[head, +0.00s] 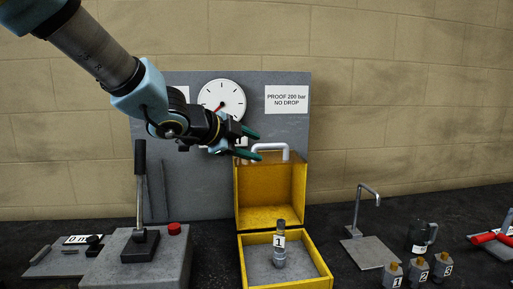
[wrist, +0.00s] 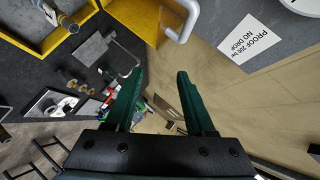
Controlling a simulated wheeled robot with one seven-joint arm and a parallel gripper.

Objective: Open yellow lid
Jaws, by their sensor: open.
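The yellow lid (head: 270,180) stands raised, roughly upright, at the back of the open yellow box (head: 327,277). Its white handle (head: 271,145) is at the lid's upper edge. In the wrist view, the lid (wrist: 138,18) and handle (wrist: 184,22) show at the top, beyond my fingertips. My gripper (head: 259,145) is open and empty, close to the left of the handle in the head view. Its two green fingers also show in the wrist view (wrist: 162,78), with nothing between them. I cannot tell whether a finger touches the lid.
A metal cylinder tagged 1 (head: 280,259) stands inside the box. A grey panel with a dial gauge (head: 222,98) rises behind. A jack block with an upright lever (head: 140,190) stands left.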

